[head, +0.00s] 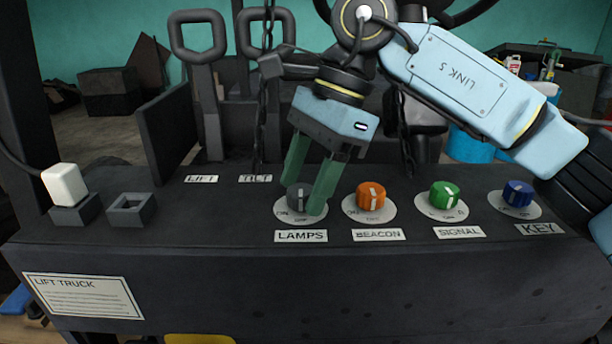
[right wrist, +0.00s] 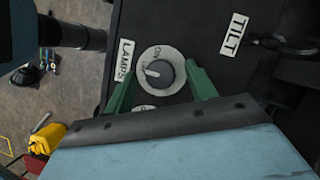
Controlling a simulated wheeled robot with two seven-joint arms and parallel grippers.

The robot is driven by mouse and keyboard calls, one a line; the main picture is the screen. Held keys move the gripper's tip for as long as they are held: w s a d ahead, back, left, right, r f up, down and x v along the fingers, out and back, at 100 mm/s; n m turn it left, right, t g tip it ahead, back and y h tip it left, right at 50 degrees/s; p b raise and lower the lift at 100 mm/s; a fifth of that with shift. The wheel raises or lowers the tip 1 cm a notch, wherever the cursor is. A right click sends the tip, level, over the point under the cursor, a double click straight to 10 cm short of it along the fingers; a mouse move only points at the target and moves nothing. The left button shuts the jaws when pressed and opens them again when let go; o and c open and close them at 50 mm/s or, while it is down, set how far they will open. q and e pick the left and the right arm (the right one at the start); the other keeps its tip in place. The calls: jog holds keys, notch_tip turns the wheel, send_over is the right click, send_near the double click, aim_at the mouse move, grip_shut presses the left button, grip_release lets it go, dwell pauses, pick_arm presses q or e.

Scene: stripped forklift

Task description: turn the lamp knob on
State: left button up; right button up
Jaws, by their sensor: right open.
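The lamp knob (head: 297,197) is a dark grey round knob on a pale dial plate, above the LAMPS label (head: 301,236). In the right wrist view the knob (right wrist: 159,73) shows a white pointer line, with ON lettering on the dial beside it. My right gripper (head: 306,196) is open, with its two green fingers pointing down at the knob. In the head view one finger is on the far left side of the knob and the other on its near right side. In the right wrist view the fingers stand on either side, with the knob uncovered between their tips. I cannot tell whether they touch it.
To the right are the orange BEACON knob (head: 370,195), green SIGNAL knob (head: 444,195) and blue KEY knob (head: 517,193). Two upright levers (head: 198,40) stand behind the panel. A white plug-like block (head: 64,184) and an empty square socket (head: 132,209) are at the left.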

jog(key=c, duration=1)
